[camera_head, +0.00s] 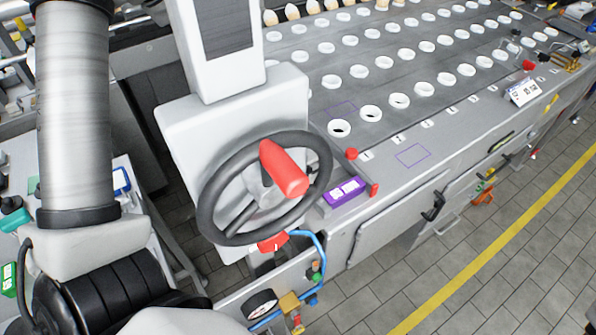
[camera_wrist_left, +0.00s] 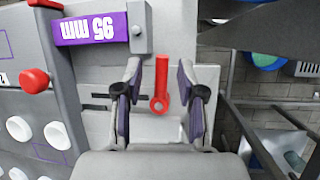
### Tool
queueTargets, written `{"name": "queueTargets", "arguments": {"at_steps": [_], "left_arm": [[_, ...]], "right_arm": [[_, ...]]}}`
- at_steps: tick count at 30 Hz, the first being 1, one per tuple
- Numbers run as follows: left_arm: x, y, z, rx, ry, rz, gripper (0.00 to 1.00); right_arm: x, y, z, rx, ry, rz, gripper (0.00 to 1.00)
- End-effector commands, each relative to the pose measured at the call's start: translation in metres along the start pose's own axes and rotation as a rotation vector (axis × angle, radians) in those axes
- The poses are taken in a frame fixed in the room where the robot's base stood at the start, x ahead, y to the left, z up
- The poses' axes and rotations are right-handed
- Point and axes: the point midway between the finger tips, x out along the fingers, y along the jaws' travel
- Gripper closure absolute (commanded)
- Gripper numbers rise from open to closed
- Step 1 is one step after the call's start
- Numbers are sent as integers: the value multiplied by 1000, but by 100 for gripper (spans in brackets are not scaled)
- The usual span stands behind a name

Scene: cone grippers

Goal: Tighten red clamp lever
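The red clamp lever (camera_wrist_left: 161,84) shows in the left wrist view as a flat red bar with a round, holed end. It stands out in front of a light grey machine face. My left gripper (camera_wrist_left: 160,78) is open, with one purple-padded finger on each side of the lever. I see gaps between the lever and both fingers; depth is hard to judge. In the head view, my left arm comes down at the left, but its fingers are not visible. A red part (camera_head: 272,243) shows below the handwheel there; I cannot tell if it is the lever. My right gripper is not in view.
A black handwheel (camera_head: 222,172) with a red handle (camera_head: 284,170) stands at the machine's front. A purple sign (camera_head: 344,191) and red knob (camera_head: 352,154) are to its right. A gauge (camera_head: 261,305) and blue hose (camera_head: 318,240) sit below. The tiled floor at right looks clear.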

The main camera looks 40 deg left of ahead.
Motion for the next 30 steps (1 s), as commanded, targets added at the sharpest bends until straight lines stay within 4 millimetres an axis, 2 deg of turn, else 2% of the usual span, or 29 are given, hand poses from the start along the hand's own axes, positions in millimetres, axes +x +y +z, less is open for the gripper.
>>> {"name": "queueTargets", "arguments": {"at_steps": [5,6,8,9,20,30], "left_arm": [[-1,0,0,1,1,1,61],[-1,0,0,1,1,1,75],[-1,0,0,1,1,1,96],[-1,0,0,1,1,1,100],[-1,0,0,19,-3,-7,100],[-5,-5,0,168,-35,-71,100]], "right_arm": [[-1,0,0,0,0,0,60],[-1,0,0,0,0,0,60],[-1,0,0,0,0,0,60],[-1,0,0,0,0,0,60],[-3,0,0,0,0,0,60],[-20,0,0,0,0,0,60]]}}
